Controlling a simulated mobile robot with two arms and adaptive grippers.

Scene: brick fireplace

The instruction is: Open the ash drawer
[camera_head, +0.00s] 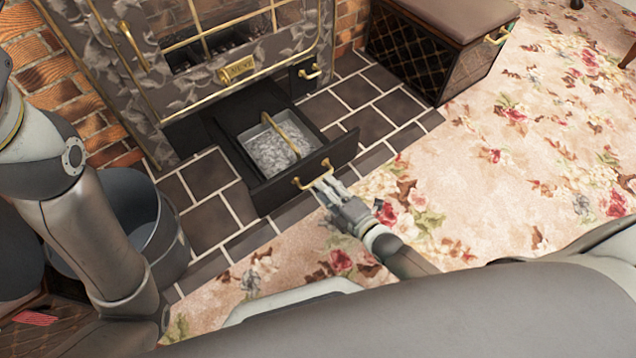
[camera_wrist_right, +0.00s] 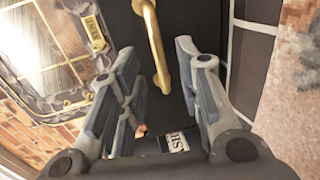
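The black ash drawer (camera_head: 268,192) stands pulled out from under the stove, over the dark hearth tiles. Inside it sits a metal pan (camera_head: 270,143) of grey ash with a brass carrying handle (camera_head: 285,133). A brass pull handle (camera_head: 314,178) is on the drawer's front. My right gripper (camera_head: 325,186) is at this pull. In the right wrist view, the fingers of the gripper (camera_wrist_right: 156,62) are spread, with the brass pull (camera_wrist_right: 152,40) between and beyond their tips. I cannot tell whether they touch it. My left arm shows at the left, but its gripper is out of view.
The stove (camera_head: 200,70) has patterned panels and brass trim. A small dark drawer front (camera_head: 303,72) is beside the ash drawer. A grey bucket (camera_head: 150,215) stands at the left. A padded box (camera_head: 425,55) stands at the back right. Floral carpet (camera_head: 500,160) lies clear at right.

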